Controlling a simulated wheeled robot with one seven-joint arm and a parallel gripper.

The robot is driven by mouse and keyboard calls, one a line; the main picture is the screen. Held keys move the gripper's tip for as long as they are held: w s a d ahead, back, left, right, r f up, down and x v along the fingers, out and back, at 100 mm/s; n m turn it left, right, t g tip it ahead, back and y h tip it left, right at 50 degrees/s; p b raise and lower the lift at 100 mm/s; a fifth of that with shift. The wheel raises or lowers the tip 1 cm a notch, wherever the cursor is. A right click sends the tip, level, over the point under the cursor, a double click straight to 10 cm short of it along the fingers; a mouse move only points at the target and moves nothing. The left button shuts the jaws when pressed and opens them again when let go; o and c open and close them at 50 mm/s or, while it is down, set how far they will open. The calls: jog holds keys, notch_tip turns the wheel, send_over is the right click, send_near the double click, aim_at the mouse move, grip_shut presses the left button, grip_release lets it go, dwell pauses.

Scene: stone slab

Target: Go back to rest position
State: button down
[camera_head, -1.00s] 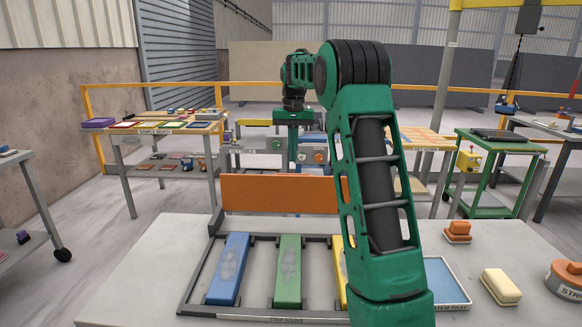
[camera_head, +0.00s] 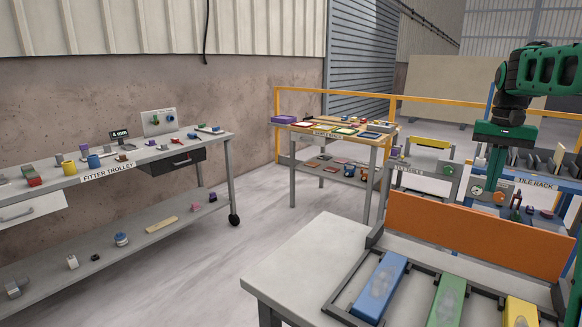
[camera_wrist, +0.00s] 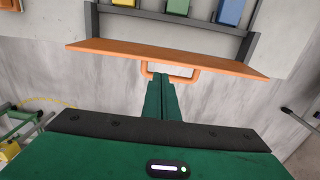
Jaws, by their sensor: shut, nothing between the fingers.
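My gripper (camera_wrist: 161,92) shows in the wrist view with its two green fingers together and nothing between them. In the head view my gripper (camera_head: 495,172) hangs pointing down at the right, behind the upright orange board (camera_head: 470,232). In the wrist view the orange board (camera_wrist: 170,58) lies beyond the fingertips, and an orange handle (camera_wrist: 185,72) shows near them. I cannot tell whether the fingers touch the handle.
The slab table (camera_head: 300,260) holds a dark rack with blue (camera_head: 380,287), green (camera_head: 447,303) and yellow (camera_head: 520,313) strips. The fitter trolley (camera_head: 150,163) stands left, and a sample bench (camera_head: 330,135) stands behind. Floor between them is clear. A tile rack (camera_head: 535,183) is at right.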

jog(key=shift+n, duration=0.6)
jog(key=s+a+f, duration=0.4)
jog(key=s+f, duration=0.1)
jog(key=s, duration=0.6)
jog(key=s+a+f, duration=0.3)
jog(key=s+f, duration=0.2)
jog(key=s, duration=0.7)
jog(key=s+a+f, duration=0.4)
jog(key=s+f, duration=0.1)
jog(key=s, duration=0.7)
jog(key=shift+s+a+f, duration=0.15)
jog(key=shift+s+a, duration=0.1)
jog(key=shift+a, duration=0.1)
